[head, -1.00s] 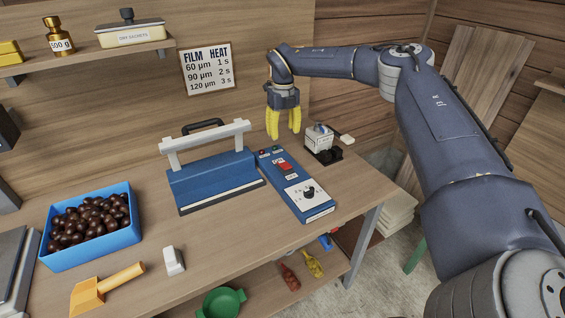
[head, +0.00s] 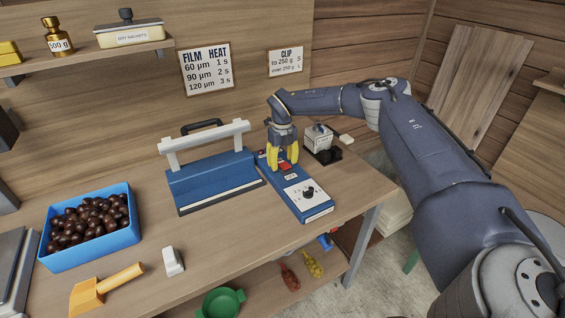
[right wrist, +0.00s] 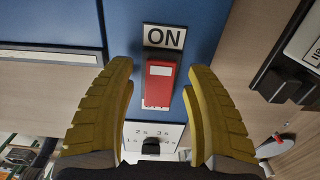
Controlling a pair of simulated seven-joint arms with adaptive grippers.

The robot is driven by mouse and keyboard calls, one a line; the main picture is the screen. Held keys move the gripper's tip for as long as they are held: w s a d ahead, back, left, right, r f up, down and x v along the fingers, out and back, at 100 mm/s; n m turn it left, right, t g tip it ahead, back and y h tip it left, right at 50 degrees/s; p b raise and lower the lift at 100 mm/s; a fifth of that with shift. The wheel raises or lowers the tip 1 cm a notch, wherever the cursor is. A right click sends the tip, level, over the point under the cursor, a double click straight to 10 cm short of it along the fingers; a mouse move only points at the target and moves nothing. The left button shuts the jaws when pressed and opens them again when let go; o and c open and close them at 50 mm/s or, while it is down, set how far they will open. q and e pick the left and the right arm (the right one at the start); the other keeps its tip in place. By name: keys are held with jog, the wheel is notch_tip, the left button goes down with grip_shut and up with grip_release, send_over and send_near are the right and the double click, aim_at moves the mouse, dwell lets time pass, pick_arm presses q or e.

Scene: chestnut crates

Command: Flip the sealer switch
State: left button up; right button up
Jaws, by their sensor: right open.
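The blue sealer (head: 213,178) with its white lift bar stands in the middle of the bench. Its blue control box (head: 316,211) lies to its right, with a dial (head: 308,192) on a white plate. The red switch (head: 286,166) is on this box; in the right wrist view the red switch (right wrist: 159,84) shows below an ON label (right wrist: 164,38), and a lower label is mostly covered by it. My right gripper (head: 284,168) has yellow fingers and is open above the box. In the wrist view its fingers (right wrist: 160,85) are on either side of the switch, apart from it. My left gripper is not in view.
A small white device with a black base (head: 320,140) stands behind and right of the control box. A blue crate of chestnuts (head: 116,238), a yellow scoop (head: 106,289) and a white block (head: 173,261) are at the left. A shelf (head: 90,58) hangs above.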

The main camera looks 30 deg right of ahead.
jog(key=shift+f, duration=0.15)
grip_shut()
jog(key=shift+s+t, duration=0.2)
jog(key=shift+t, duration=0.55)
jog(key=shift+s+t, duration=0.15)
jog(key=shift+t, duration=1.1)
grip_release()
jog(key=shift+w, duration=0.1)
jog(key=shift+r, duration=0.2)
